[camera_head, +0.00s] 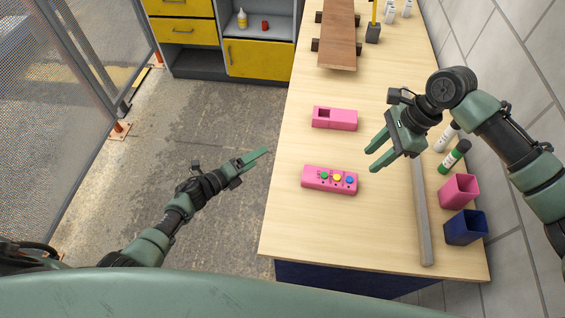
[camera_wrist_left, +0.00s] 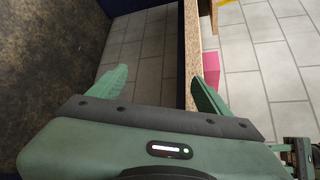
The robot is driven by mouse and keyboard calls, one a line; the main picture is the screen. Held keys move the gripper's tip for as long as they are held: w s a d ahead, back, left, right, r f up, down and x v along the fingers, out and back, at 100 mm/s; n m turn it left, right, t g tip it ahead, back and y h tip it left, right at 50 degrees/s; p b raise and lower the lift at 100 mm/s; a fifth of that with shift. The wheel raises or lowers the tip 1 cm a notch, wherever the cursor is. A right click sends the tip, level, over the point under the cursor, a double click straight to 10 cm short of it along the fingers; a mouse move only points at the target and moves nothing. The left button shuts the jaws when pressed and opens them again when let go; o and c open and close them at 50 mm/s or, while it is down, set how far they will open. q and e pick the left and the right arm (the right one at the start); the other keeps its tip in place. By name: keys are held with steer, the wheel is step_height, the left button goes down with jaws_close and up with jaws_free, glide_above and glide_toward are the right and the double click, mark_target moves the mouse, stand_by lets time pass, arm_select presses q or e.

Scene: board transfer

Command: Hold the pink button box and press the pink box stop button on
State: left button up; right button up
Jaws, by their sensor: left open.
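The pink button box (camera_head: 310,184) lies on the wooden table near its left edge, with green, yellow and blue buttons on top. Which button is the stop button I cannot tell. My left gripper (camera_head: 262,154) is beside the table's left edge, up and left of the button box, apart from it. In the left wrist view its fingers (camera_wrist_left: 158,85) are spread and empty. My right gripper (camera_head: 377,156) is open and empty above the table, right of and a little behind the button box. In the left wrist view a pink shape (camera_wrist_left: 211,65) shows beyond the table edge.
A second pink box (camera_head: 343,120) with a square opening lies behind the button box. A grey bar (camera_head: 423,220), a green marker (camera_head: 454,155), a pink cup (camera_head: 459,190) and a blue cup (camera_head: 465,228) stand or lie at the right. The table's front left is clear.

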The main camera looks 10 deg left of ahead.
mark_target(308, 173)
arm_select(q)
steer(key=d+r+m+g+h, duration=0.1)
steer(key=d+r+m+g, duration=0.1)
steer(key=m, duration=0.3)
steer(key=d+r+m+g+h, duration=0.2)
steer(key=d+r+m, duration=0.1)
steer(key=r+m, duration=0.2)
steer(key=d+r+m+g+h, duration=0.2)
steer(key=r+m, duration=0.1)
steer(key=m, duration=0.3)
steer(key=shift+w+d+r+m+g, duration=0.2)
steer(key=shift+r+m+g, duration=0.1)
steer(key=shift+r, duration=0.1)
steer(key=s+d+m+g, duration=0.1)
steer(key=s+m+g, duration=0.1)
steer(key=s+d+m+g, duration=0.1)
steer(key=s+m+g, duration=0.1)
steer(key=m, duration=0.1)
steer(key=s+d+m+g, duration=0.1)
steer(key=s+m+g, duration=0.1)
steer(key=m, duration=0.1)
steer(key=shift+s+d+f, duration=0.1)
steer(key=shift+s+f, duration=0.2)
steer(key=shift+s, duration=0.1)
steer(key=shift+s+d+f+m, duration=0.15)
steer(key=shift+d+m, duration=0.15)
steer(key=x, duration=0.7)
steer(key=shift+f, duration=0.1)
